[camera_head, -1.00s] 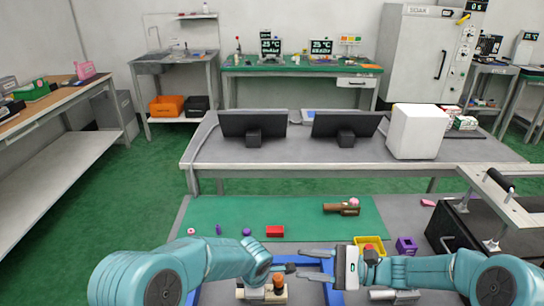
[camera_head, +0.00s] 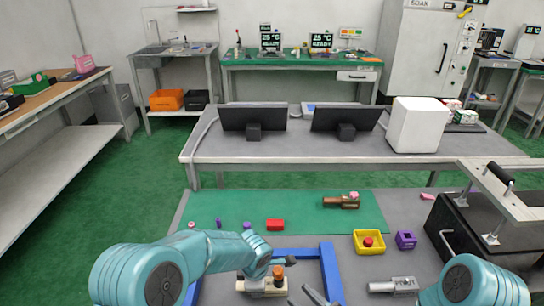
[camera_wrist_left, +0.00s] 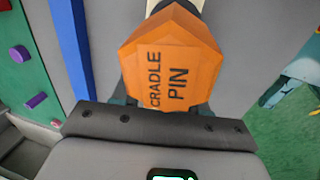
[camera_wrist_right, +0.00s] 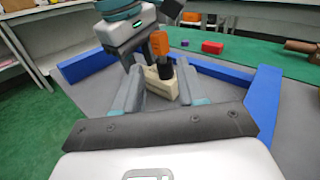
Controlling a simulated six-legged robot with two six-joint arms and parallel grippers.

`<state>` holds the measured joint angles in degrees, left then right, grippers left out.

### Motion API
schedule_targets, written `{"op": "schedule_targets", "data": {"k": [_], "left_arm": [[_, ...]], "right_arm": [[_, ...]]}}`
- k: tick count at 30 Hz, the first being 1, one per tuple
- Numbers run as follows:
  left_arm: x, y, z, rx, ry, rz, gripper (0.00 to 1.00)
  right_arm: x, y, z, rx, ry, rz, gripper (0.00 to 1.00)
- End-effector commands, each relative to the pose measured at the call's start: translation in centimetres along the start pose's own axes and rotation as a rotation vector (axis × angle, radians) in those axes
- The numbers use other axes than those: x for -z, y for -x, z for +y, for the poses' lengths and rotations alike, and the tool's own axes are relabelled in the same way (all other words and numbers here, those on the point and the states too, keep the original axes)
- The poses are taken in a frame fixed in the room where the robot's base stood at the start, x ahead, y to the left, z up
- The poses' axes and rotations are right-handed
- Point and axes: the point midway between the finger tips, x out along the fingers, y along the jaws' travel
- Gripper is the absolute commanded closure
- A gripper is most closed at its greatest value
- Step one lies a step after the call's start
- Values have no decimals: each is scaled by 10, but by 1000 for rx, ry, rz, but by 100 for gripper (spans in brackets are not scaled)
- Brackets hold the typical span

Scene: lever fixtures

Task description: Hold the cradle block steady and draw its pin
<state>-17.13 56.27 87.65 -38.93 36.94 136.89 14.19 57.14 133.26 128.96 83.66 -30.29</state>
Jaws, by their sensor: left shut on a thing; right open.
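The cream cradle block (camera_head: 262,288) stands inside a blue frame in front of me. The orange cradle pin (camera_head: 278,271) rises from its top; the right wrist view shows its orange head (camera_wrist_right: 160,43) above a dark collar at the block (camera_wrist_right: 158,84). My left gripper (camera_head: 286,262) is shut on the pin's head, and the label "CRADLE PIN" fills the middle of the left wrist view (camera_wrist_left: 170,75). My right gripper (camera_head: 316,296) is open, low and right of the block. In its wrist view the block shows ahead between the fingers, with contact unclear.
The blue frame (camera_head: 331,272) borders the block's area. To the right lie a grey metal cylinder part (camera_head: 393,285), a yellow box (camera_head: 368,243) with a red knob and a purple block (camera_head: 406,240). A red block (camera_head: 275,225) lies on the green mat (camera_head: 300,209).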

Motion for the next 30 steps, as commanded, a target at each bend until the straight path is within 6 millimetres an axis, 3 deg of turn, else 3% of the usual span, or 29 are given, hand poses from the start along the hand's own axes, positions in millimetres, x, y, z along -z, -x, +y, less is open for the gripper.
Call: {"op": "schedule_targets", "data": {"k": [1,12,18,27,30], "left_arm": [[1,-7,-7,19,-4,6,93],[1,-7,-7,19,-4,6,93],[1,-7,-7,19,-4,7,93],[2,-7,-7,19,-4,7,93],[2,-7,-7,20,-4,7,93]], "right_arm": [[1,-9,2,-5,2,-3,60],[1,-62,1,-2,1,-2,60],[1,-74,1,-1,0,-1,60],[1,-75,0,-1,-1,-1,60],[1,-75,0,-1,0,-1,92]]}}
